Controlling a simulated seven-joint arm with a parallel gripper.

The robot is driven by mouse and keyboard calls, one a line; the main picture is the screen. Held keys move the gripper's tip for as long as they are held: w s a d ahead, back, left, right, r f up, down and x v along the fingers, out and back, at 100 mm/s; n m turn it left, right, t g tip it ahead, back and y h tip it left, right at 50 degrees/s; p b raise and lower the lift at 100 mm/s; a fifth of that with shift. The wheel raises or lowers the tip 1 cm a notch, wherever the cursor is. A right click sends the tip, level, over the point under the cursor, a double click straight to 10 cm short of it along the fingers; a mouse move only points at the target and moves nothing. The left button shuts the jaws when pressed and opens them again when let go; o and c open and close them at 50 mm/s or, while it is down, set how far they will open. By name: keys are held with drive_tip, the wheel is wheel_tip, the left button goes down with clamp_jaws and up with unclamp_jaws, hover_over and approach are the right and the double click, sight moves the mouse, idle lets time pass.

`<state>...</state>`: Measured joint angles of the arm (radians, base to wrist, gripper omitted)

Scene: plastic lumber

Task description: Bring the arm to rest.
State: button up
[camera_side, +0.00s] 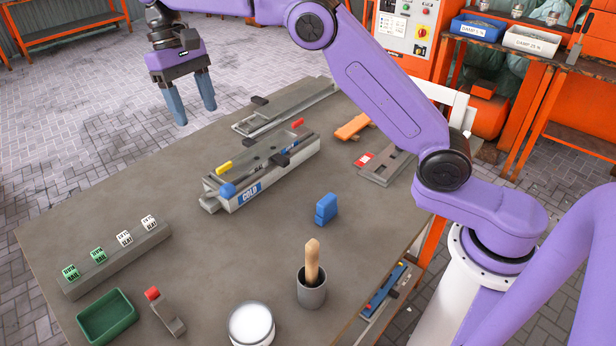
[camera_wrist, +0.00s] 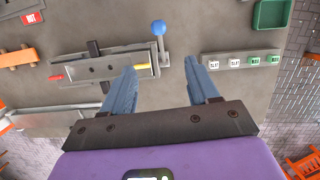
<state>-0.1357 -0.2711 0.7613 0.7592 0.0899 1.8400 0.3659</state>
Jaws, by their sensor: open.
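My gripper (camera_side: 190,99) hangs above the far left edge of the grey table (camera_side: 150,215), its two blue-grey fingers pointing down. The fingers are apart with nothing between them. In the wrist view my gripper (camera_wrist: 165,82) also shows open and empty, with the table below it. My purple arm reaches across from the right side of the picture.
A mould marked COLD (camera_side: 262,170) stands mid-table, with a blue ball knob (camera_side: 228,190). A rack of green and white tags (camera_side: 115,260), a green tray (camera_side: 107,317), a blue block (camera_side: 326,208) and a cup with a wooden-handled tool (camera_side: 311,290) stand around it.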

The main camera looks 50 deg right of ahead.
drive_tip(key=s+d+f+n+t, duration=0.1)
drive_tip(key=s+d+f+n, duration=0.2)
drive_tip(key=s, duration=0.9)
drive_tip(key=s+d+f+n+t, duration=0.1)
drive_tip(key=s+d+f+n, duration=0.2)
drive_tip(key=s, duration=0.9)
drive_tip(key=s+d+f+n, duration=0.3)
drive_tip(key=s+d+n, duration=0.3)
drive_tip(key=s+d, duration=0.3)
drive_tip(key=s, duration=0.4)
drive_tip(key=shift+d+t, duration=0.35)
drive_tip(key=shift+t, duration=0.05)
drive_tip(key=shift+r, duration=0.1)
